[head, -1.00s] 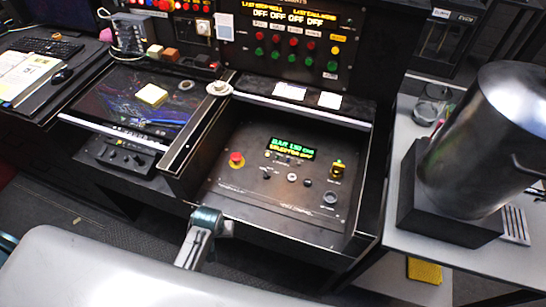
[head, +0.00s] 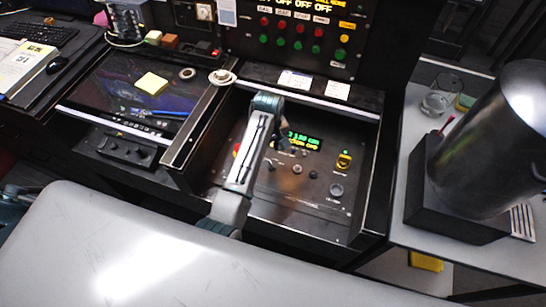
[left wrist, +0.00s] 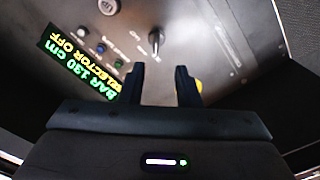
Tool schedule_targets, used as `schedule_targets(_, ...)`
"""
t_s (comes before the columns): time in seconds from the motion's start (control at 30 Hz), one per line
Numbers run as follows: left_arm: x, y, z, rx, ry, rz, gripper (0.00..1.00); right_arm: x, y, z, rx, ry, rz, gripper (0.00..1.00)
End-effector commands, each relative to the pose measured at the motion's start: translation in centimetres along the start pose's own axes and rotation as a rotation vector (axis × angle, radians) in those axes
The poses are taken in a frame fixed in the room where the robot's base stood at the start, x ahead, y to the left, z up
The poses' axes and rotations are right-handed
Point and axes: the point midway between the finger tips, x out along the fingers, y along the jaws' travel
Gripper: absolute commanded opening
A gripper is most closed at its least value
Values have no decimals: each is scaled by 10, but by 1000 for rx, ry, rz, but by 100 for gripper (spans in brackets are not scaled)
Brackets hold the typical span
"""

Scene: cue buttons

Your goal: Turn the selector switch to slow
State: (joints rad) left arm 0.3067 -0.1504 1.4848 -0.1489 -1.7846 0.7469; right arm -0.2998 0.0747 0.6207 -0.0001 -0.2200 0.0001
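The dark control panel (head: 265,205) has a green and yellow display (head: 305,141), partly behind my arm; in the left wrist view the display (left wrist: 78,62) reads "BAR 130 cm" and "SELECTOR OFF". A dark knob with a raised pointer (left wrist: 155,40) stands beyond my fingertips in the left wrist view, apart from them. I cannot read its label or be sure that it is the selector switch. My left gripper (left wrist: 160,75) is open and empty above the panel; in the head view its fingers (head: 282,142) are small and dark. My right gripper is not in view.
A yellow switch (head: 344,160) and a dark round control (head: 336,190) are on the panel's right. A red button (head: 236,150) is partly hidden by my arm. Raised dark walls border the panel.

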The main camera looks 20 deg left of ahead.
Motion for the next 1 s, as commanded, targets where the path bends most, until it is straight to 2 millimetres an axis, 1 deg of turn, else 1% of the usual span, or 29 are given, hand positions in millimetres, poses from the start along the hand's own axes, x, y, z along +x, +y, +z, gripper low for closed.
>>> schedule_targets(0.07, -5, 6, -1, -14, -6, -4, 30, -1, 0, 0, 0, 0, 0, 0)
schedule_targets(0.17, -1, 7, -1, -19, -10, -7, 30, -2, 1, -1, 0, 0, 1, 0)
schedule_targets(0.27, 12, 6, -1, -18, -10, -8, 30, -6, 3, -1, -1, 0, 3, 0)
schedule_targets(0.5, 58, 6, 0, -18, -11, -8, 30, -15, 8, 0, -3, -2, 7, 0)
schedule_targets(0.63, 80, 6, -1, -18, -9, -7, 30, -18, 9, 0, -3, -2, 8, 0)
schedule_targets(0.8, 96, 6, -1, -17, -8, -6, 30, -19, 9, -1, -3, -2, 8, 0)
schedule_targets(1.0, 102, 6, -1, -17, -7, -4, 30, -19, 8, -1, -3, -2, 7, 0)
